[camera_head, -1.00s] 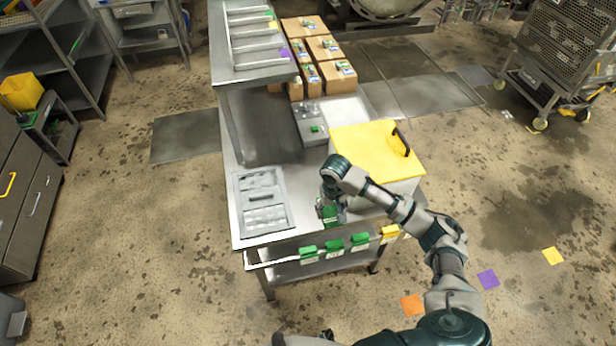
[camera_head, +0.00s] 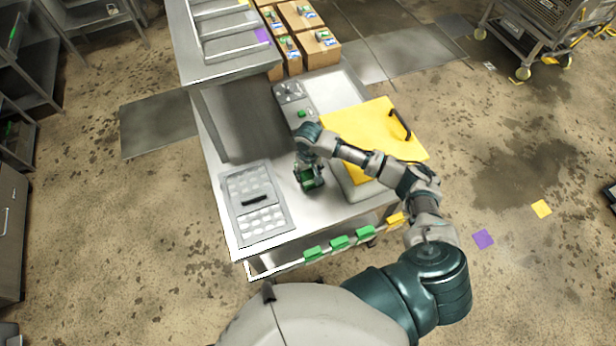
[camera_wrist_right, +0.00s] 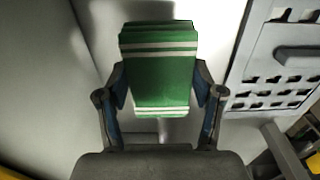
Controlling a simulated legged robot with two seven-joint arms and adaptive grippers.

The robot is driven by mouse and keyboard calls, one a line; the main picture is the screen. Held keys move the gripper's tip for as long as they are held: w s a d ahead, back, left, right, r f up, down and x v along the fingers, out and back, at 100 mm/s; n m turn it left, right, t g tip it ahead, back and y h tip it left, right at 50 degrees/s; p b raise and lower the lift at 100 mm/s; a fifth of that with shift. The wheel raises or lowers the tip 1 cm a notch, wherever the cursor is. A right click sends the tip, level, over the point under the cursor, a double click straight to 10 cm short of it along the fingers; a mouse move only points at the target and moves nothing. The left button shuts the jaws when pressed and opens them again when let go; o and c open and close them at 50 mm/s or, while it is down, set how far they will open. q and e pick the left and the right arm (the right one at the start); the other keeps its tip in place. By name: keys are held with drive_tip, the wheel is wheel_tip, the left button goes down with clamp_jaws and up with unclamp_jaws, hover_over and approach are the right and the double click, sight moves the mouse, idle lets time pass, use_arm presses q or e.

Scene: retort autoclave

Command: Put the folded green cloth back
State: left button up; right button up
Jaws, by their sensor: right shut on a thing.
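My right gripper (camera_head: 309,172) is shut on the folded green cloth (camera_wrist_right: 158,70), which has white stripes across it. In the right wrist view the two fingers pinch the cloth from its left and right sides. In the head view the cloth (camera_head: 312,181) is small and partly covered by the gripper. It is over the steel table (camera_head: 330,205), between the grey tray and the yellow-lidded box. I cannot tell whether it touches the tabletop. My left gripper is not in view.
The grey tray (camera_head: 233,185) lies left of the gripper, and the box with the yellow lid (camera_head: 365,135) stands right. Several green folded pieces (camera_head: 339,243) and a yellow one (camera_head: 396,219) hang on the front rail. A raised shelf (camera_head: 240,70) stands behind.

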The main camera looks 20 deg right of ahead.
sight(308, 178)
wheel_tip(308, 178, down, 4)
drive_tip(key=shift+w, duration=0.15)
drive_tip(key=shift+a, duration=0.1)
drive_tip(key=o, duration=0.8)
drive_tip(key=shift+o, duration=1.1)
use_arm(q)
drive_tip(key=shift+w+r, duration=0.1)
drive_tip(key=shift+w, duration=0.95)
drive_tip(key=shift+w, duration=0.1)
use_arm(e)
drive_tip(key=shift+r, duration=0.1)
